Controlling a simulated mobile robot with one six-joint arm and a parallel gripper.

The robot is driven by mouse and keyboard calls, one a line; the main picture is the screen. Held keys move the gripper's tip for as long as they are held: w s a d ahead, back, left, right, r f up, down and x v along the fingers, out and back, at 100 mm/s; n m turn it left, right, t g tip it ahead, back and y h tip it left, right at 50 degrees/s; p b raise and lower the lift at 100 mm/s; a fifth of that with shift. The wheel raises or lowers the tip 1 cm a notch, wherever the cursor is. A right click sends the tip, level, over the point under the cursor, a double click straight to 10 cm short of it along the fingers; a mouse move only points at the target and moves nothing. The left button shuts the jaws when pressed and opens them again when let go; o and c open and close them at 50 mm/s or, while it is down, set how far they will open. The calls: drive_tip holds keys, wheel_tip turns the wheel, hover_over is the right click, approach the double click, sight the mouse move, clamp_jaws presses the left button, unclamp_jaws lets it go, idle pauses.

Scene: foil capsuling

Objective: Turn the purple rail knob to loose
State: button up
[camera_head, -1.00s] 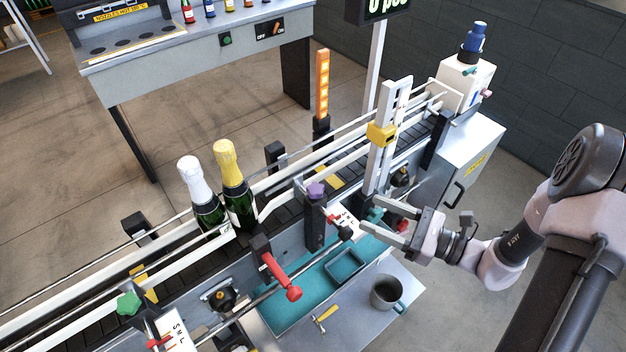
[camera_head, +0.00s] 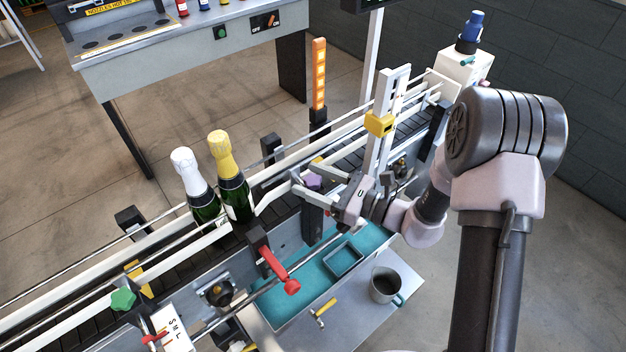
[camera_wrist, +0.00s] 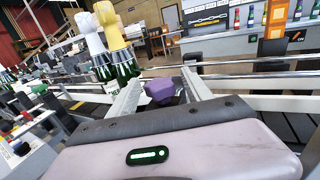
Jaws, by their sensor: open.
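The purple rail knob (camera_head: 314,181) sits on top of a dark post at the near side of the conveyor. In the wrist view the purple knob (camera_wrist: 159,91) shows between the two pale fingers. My gripper (camera_head: 302,183) is open, with its fingers reaching to either side of the knob. I cannot tell whether either finger touches it. Its lobed top shows; its lower part is hidden behind the gripper body in the wrist view.
Two bottles, one white-topped (camera_head: 186,164) and one yellow-topped (camera_head: 221,150), stand on the conveyor to the left. A red lever (camera_head: 280,272), a green knob (camera_head: 123,299) and a yellow clamp (camera_head: 379,124) are nearby. A grey mug (camera_head: 384,285) stands on the front shelf.

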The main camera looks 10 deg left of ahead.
clamp_jaws()
drive_tip(key=shift+n+g, duration=0.3)
drive_tip(key=shift+g, duration=0.2)
drive_tip(key=n+g+b, duration=0.1)
drive_tip(key=g, duration=0.1)
drive_tip(key=n+g+b, duration=0.1)
drive_tip(key=n+g, duration=0.1)
drive_tip(key=g, duration=0.1)
drive_tip(key=shift+f+n+g+y+b, duration=0.15)
drive_tip(key=shift+n+g+y+b, duration=0.15)
drive_tip(key=shift+y, duration=0.1)
drive_tip(key=shift+n+g+h+b, duration=0.5)
drive_tip(key=shift+n+g+b, duration=0.3)
drive_tip(key=shift+n+g, duration=1.2)
drive_tip(key=shift+m+g, duration=0.3)
drive_tip(key=shift+g, duration=0.3)
unclamp_jaws()
